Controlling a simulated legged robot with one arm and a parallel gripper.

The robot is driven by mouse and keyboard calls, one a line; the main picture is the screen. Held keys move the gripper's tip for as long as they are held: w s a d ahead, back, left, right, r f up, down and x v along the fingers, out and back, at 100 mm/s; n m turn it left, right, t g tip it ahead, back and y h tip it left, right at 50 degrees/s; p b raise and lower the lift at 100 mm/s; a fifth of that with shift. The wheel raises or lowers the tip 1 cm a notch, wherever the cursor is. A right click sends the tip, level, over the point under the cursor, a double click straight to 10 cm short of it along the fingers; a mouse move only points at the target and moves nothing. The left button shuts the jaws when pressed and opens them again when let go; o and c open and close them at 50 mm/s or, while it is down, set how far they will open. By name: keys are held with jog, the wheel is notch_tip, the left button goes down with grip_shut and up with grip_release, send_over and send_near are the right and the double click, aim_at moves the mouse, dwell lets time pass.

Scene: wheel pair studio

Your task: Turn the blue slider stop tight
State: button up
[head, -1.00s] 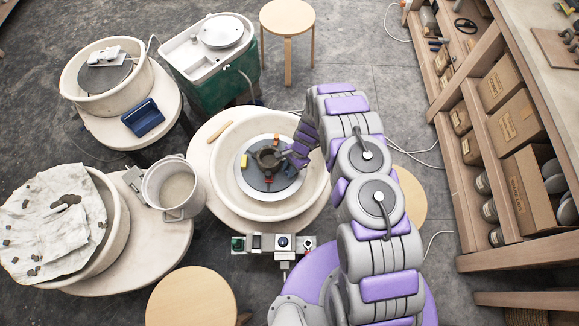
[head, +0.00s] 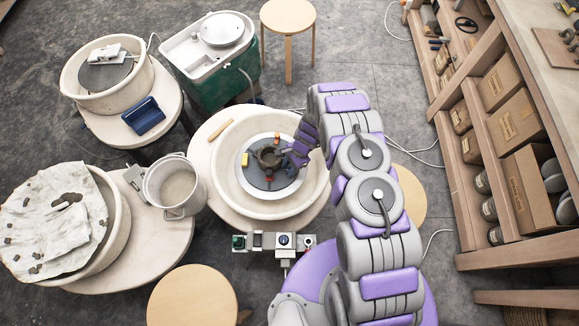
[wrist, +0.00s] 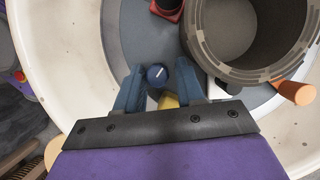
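In the wrist view, the blue slider stop (wrist: 157,74) shows as a small round knob with a pale line on top. My gripper (wrist: 160,76) is open, with one blue-grey finger on each side of the knob and a small gap visible at both sides. A yellow part (wrist: 168,101) shows just below the knob, between the fingers. In the head view my gripper (head: 287,160) is at the right side of the wheel head (head: 243,178); the blue stop cannot be made out there.
A dark hollow clay piece (wrist: 208,52) stands close to the right finger. A red stop (wrist: 168,7) is above and an orange handle (wrist: 296,92) to the right. The pale splash pan (head: 225,194) rings the wheel. A bucket (head: 172,186) stands left.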

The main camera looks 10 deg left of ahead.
jog(key=p+v, duration=0.2)
jog(key=v, duration=1.5)
jog(key=shift+p, duration=0.35)
jog(key=shift+w+d+r, duration=0.1)
jog(key=shift+w, duration=0.05)
jog(key=s+d+r+n, duration=0.2)
jog(key=s+d+r, duration=0.15)
jog(key=r, duration=0.65)
jog(key=s+d+r+n+h, duration=0.15)
jog(key=d+r, duration=0.25)
jog(key=r, duration=0.5)
jog(key=s+d+r+n+y, duration=0.1)
jog(key=s+d+r, duration=0.3)
jog(key=r, duration=0.6)
jog(key=s+d+r+n, duration=0.1)
jog(key=s+d+r, duration=0.2)
jog(key=s, duration=0.4)
jog(key=s+d+r+n+t+h, duration=0.1)
jog(key=s+d+r, duration=0.3)
jog(key=s, duration=0.4)
jog(key=s+d+r+n+h, duration=0.1)
jog(key=s+d+r+n, duration=0.1)
jog(key=s, duration=0.6)
notch_tip(320, 180, up, 2)
jog(key=shift+s+d+r, duration=0.1)
jog(key=shift+s+d, duration=0.15)
jog(key=shift+d, duration=0.6)
jog(key=shift+a+h, duration=0.1)
jog(key=shift+h, duration=0.15)
